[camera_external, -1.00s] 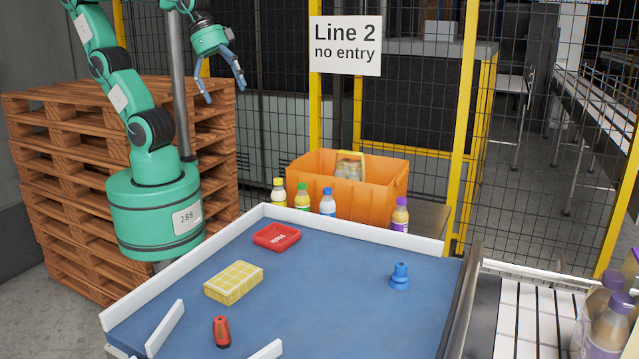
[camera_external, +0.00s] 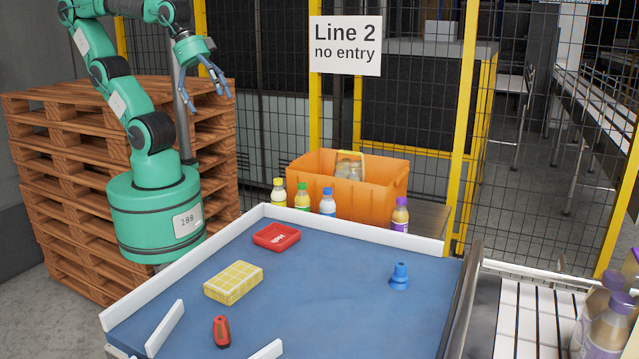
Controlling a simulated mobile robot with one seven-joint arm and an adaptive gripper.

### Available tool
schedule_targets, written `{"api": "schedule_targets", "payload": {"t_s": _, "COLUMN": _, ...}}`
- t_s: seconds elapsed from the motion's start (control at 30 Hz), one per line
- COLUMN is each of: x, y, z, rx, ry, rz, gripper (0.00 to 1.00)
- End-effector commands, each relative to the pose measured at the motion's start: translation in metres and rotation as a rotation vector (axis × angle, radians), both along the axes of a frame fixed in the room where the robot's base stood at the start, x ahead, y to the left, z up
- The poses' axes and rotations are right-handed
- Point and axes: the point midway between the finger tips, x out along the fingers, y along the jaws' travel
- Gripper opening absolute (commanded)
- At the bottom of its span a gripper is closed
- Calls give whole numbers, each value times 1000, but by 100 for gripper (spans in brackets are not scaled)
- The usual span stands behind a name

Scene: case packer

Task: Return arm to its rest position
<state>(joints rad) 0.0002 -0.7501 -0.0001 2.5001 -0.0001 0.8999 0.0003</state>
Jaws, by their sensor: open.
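My gripper (camera_external: 208,99) is open and empty. It hangs with its fingers pointing down, high in front of the wooden pallets and the mesh fence. It is well above the blue table and apart from everything on it. My green arm (camera_external: 115,85) rises from its round base at the left of the table and bends over at the top, with the elbow near the upper edge of the picture.
The blue table (camera_external: 330,290) holds a red tray (camera_external: 276,237), a yellow block (camera_external: 233,283), a red-black tool (camera_external: 221,332) and a blue piece (camera_external: 400,276). Several bottles and an orange crate (camera_external: 340,191) stand behind it. Pallets (camera_external: 60,190) stack close behind my arm.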

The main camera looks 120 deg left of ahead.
Motion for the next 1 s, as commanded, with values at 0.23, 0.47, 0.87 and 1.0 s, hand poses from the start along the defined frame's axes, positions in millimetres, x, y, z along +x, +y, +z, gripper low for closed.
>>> {"api": "schedule_targets", "payload": {"t_s": 0.23, "x": 0, "y": 0, "z": -45, "rx": 0, "ry": 1, "rz": 0, "gripper": 100}}
{"api": "schedule_targets", "payload": {"t_s": 0.47, "x": 0, "y": 0, "z": -78, "rx": 0, "ry": 0, "rz": 0, "gripper": 100}}
{"api": "schedule_targets", "payload": {"t_s": 0.87, "x": 0, "y": 0, "z": -90, "rx": 0, "ry": 0, "rz": 1, "gripper": 100}}
{"api": "schedule_targets", "payload": {"t_s": 1.0, "x": 0, "y": 0, "z": -90, "rx": 0, "ry": 0, "rz": 0, "gripper": 100}}
